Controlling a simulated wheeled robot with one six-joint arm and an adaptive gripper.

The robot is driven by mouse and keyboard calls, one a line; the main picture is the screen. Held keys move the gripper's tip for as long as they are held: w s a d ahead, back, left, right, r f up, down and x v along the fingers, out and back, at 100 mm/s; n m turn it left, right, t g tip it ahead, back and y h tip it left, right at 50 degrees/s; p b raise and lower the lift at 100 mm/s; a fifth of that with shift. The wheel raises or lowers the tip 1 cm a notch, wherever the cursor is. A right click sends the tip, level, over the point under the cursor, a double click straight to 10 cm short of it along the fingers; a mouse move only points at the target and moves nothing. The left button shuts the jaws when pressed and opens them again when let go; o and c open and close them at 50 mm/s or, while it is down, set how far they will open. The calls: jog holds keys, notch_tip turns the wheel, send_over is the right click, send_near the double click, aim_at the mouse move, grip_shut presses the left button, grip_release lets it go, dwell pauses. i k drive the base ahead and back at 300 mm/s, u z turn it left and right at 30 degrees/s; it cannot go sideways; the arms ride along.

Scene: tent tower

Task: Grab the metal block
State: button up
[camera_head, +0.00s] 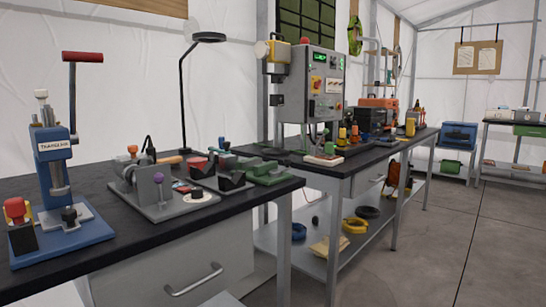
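No single item stands out clearly as the metal block. Several small metal pieces sit on the near black-topped workbench (262,199). A grey metal fixture (136,178) with a purple knob stands on a grey plate (172,208) in the middle of the bench. Dark block-like pieces (231,182) sit to its right, partly overlapping other tools. A dark block (22,238) stands at the left on a blue base, below a red knob. My gripper is not in view.
A blue arbor press (54,150) with a red handle stands at the left. A desk lamp (184,95) rises behind the bench. Open grey floor (440,250) lies to the right.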

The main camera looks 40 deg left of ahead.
aim_at(226, 162)
jog(key=u, duration=0.1)
jog(key=i, duration=1.7)
jog(key=u, duration=1.1)
jog(key=i, duration=0.95)
jog(key=u, duration=1.45)
jog(key=i, duration=0.55)
jog(key=u, duration=0.35)
